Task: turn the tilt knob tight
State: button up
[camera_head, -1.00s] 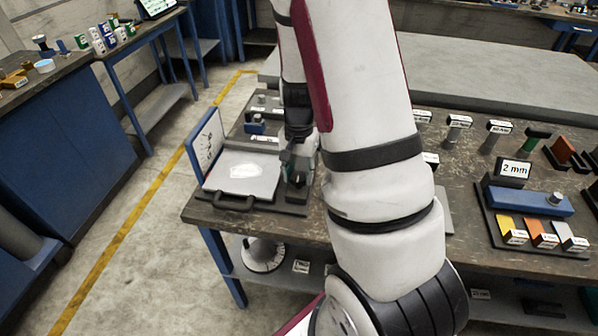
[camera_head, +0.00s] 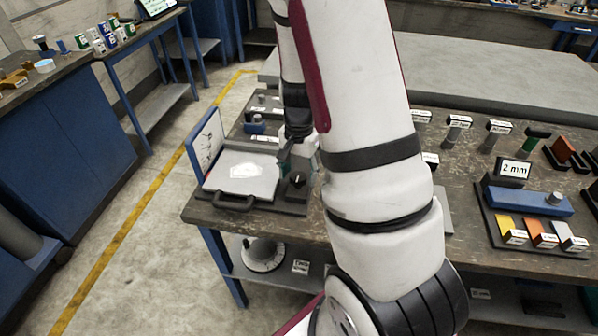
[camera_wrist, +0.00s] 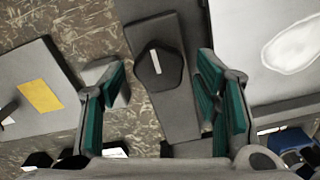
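The tilt knob (camera_head: 297,180) is a dark round-edged knob at the right of a flat grey plate (camera_head: 262,180) on the workbench. In the wrist view the knob (camera_wrist: 159,69) shows a white pointer mark, lying nearly along the dark base strip (camera_wrist: 182,118). My gripper (camera_wrist: 162,84) is open, with teal finger pads to the left and right of the knob in that view. Both pads look apart from it, and the height gap cannot be told. In the head view my gripper (camera_head: 284,158) is behind the knob, partly hidden by my arm.
A blue-edged upright board (camera_head: 206,145) stands left of the plate, and a black handle (camera_head: 233,202) is at its front. A small dark and blue block (camera_head: 256,126) lies behind. A tray with a blue bar (camera_head: 530,200) is at the right.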

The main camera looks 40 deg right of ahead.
aim_at(299, 175)
notch_tip(299, 175, up, 12)
dwell(0.6)
dwell(0.5)
jog(key=s+a+r+n+t, duration=0.1)
jog(key=s+a+r+n, duration=0.2)
jog(key=a+r, duration=0.3)
jog(key=s+a+r+n+t, duration=0.1)
jog(key=s+a+r+n, duration=0.25)
jog(key=a+r, duration=0.2)
jog(key=s+a+r+n+t, duration=0.2)
jog(key=s+a+n, duration=0.4)
jog(key=s, duration=0.3)
jog(key=shift+s+a+r+n, duration=0.35)
jog(key=shift+r+n, duration=0.2)
jog(key=shift+r, duration=0.25)
